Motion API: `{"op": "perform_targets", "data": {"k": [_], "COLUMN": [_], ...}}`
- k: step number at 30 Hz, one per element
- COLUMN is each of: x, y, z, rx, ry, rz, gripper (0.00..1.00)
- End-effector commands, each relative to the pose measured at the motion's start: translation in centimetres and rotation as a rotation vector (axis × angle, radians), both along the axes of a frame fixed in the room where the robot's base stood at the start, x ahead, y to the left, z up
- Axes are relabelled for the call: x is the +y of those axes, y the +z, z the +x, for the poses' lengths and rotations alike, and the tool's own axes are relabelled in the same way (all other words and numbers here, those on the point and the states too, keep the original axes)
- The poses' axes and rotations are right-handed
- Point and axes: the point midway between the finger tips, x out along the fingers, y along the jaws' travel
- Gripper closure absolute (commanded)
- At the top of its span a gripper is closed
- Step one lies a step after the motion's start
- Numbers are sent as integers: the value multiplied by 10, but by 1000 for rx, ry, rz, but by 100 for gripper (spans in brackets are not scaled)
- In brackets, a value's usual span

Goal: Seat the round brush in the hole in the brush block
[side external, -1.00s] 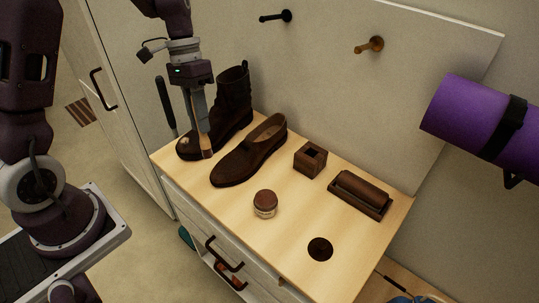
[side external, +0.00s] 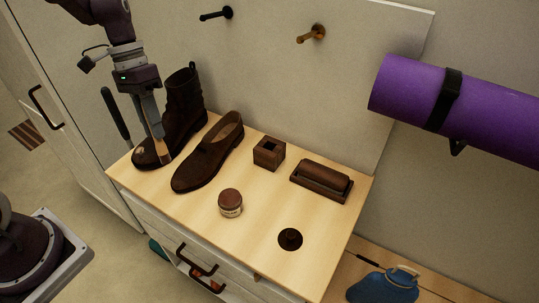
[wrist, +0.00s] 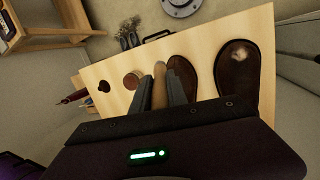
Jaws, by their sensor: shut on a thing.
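My gripper (side external: 151,118) is shut on the round brush (side external: 163,150), a slim light-wood piece with a darker lower end. The brush points down, slightly tilted, over the boot and shoe side of the cabinet top. In the wrist view the brush (wrist: 160,86) shows between the two fingers (wrist: 160,92). I cannot tell whether its lower end touches anything. The brush block (side external: 269,153) is a dark brown wooden cube with a square-looking dark hole in its top. It stands to the right of my gripper, beyond the low shoe, and the hole looks empty.
A tall boot (side external: 184,110) with a pale toe patch and a low shoe (side external: 208,155) stand close to my gripper. A jar (side external: 230,203), a long dark brush on a tray (side external: 322,180) and a dark round item (side external: 290,239) are farther right. Wall pegs (side external: 311,33) project above.

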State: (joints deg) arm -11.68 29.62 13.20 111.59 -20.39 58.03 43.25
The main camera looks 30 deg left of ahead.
Motion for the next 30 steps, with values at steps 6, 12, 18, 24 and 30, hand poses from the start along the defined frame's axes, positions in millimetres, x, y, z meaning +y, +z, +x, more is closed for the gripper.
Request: {"op": "perform_targets", "data": {"k": [6,12,18,24,30], "x": [-14,-63,-125,-166,-173], "y": [2,10,2,-8,-10], "z": [58,122,174,201,206], "rx": [-54,-171,-290,-367,-389], "ry": [-416,-1051,-1489,-1694,-1723], "rz": [61,98,81,58,53], "gripper": [100,100,100,100,100]}}
